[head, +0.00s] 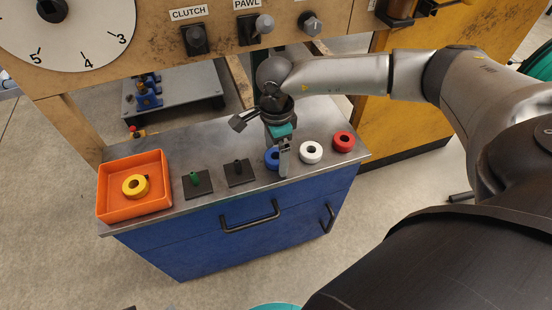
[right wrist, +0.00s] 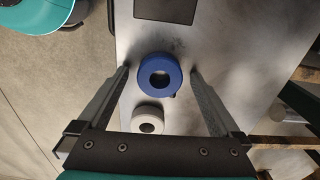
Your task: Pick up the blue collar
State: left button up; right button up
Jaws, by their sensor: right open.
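The blue collar (head: 268,161) sits on the metal bench top, partly hidden behind my right gripper (head: 284,172) in the head view. In the right wrist view the blue collar (right wrist: 145,75) shows as a ring with a dark hole, with a small dark nub at its lower right. The fingers of my right gripper (right wrist: 161,70) are open, one on each side of the collar, with a gap at both sides. I cannot tell how high the fingertips are above the bench. My left gripper is not in view.
A white collar (head: 311,145) and a red collar (head: 344,134) stand to the right. Dark plates with a green peg (head: 195,178) and a black peg (head: 238,165) lie left. An orange tray (head: 132,211) holds a yellow collar (head: 129,179). The control panel (head: 160,45) rises behind.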

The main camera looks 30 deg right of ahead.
grip_shut()
dwell(0.9)
